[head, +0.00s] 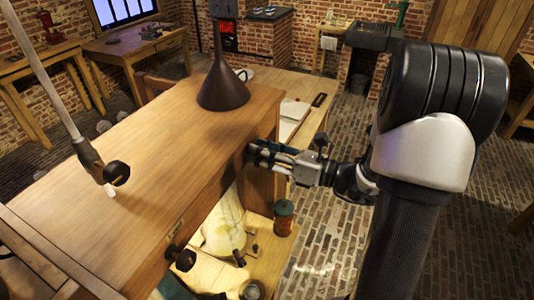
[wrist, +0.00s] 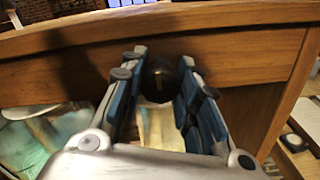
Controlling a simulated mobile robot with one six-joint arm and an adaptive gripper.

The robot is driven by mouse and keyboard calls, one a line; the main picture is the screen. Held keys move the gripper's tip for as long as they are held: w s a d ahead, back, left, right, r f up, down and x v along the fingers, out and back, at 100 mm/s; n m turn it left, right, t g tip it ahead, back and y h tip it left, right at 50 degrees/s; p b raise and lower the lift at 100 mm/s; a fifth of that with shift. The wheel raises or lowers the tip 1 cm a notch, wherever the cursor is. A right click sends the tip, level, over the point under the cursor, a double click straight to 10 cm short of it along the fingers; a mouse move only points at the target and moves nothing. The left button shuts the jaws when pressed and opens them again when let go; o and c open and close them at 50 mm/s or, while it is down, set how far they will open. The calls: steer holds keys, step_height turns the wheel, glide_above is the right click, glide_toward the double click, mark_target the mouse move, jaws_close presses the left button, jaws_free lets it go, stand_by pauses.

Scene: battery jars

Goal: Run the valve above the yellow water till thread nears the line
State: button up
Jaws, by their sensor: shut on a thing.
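My gripper (head: 262,152) is at the right end of the wooden cabinet's front in the head view. In the wrist view, my gripper (wrist: 158,66) has its blue-padded fingers on either side of a dark round valve knob (wrist: 157,83) and is shut on it. A pale yellow patch (wrist: 155,128) shows below this knob between the fingers. In the head view a second dark knob (head: 181,258) sits further left on the front, with a small label plate (head: 175,228) above it. Pale glass jars (head: 224,228) stand below, partly hidden by the cabinet. I cannot make out a thread or a line.
A dark funnel (head: 223,85) stands on the cabinet top (head: 150,130). A rod with a dark clamp (head: 103,165) hangs at the left. A rust-coloured canister (head: 284,217) stands on the low shelf below my gripper. Brick floor (head: 335,215) lies clear to the right.

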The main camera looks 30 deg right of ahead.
steer(key=c, duration=0.3)
steer(key=n+b, duration=0.2)
steer(key=shift+f+b, duration=0.2)
steer(key=shift+b, duration=0.15)
steer(key=shift+c, duration=0.2)
steer(key=n+b, duration=0.3)
steer(key=n, duration=0.1)
steer(key=shift+b, duration=0.4)
steer(key=shift+r+n+b, duration=0.2)
steer(key=shift+n+b, duration=0.1)
steer(key=shift+n, duration=0.2)
steer(key=shift+f+n+b, duration=0.2)
steer(key=shift+n+b, duration=0.6)
steer(key=shift+b, duration=0.4)
steer(key=shift+r+n+b, duration=0.2)
steer(key=shift+n+b, duration=0.45)
steer(key=shift+n, duration=0.05)
stand_by(3.7)
